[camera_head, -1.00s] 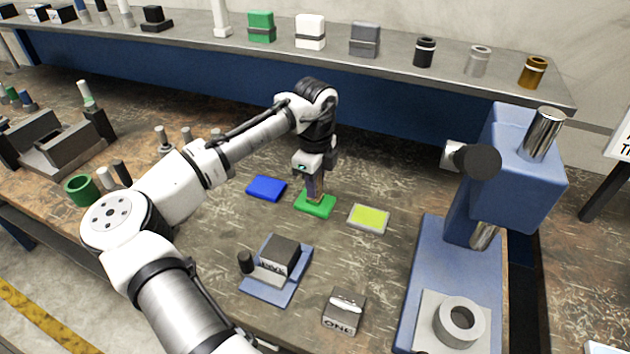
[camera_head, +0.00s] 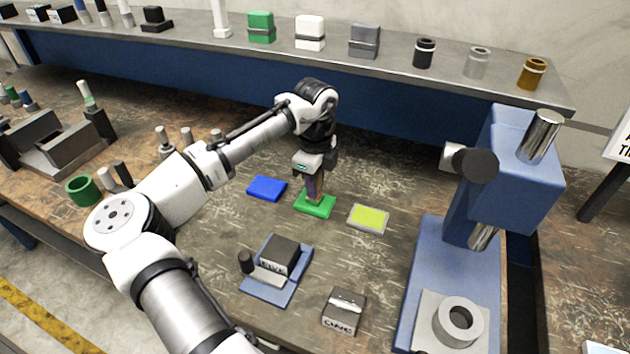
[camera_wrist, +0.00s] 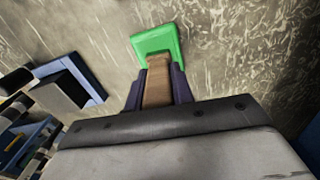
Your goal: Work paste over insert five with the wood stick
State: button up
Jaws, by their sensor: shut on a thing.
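My gripper (camera_head: 314,186) is shut on the wood stick, a brown flat piece that shows between the dark fingers in the wrist view (camera_wrist: 157,86). The stick points down over a green pad (camera_head: 316,206), which also shows in the wrist view (camera_wrist: 157,40). The stick's tip is at the pad; I cannot tell whether it touches. Insert five (camera_head: 279,256) is a dark block labelled FIVE on a blue base (camera_head: 265,289), nearer the camera and left of the gripper. I cannot make out any paste on it.
A blue pad (camera_head: 266,188) and a yellow-green pad (camera_head: 368,217) flank the green one. A block labelled ONE (camera_head: 343,312) lies in front. A blue press-like machine (camera_head: 470,200) stands at right. A green ring (camera_head: 82,190) sits at left. A shelf (camera_head: 390,58) runs behind.

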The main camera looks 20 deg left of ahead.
jog(key=shift+r+p, duration=2.85)
jog(key=shift+r, duration=0.6)
jog(key=shift+s+f, duration=0.1)
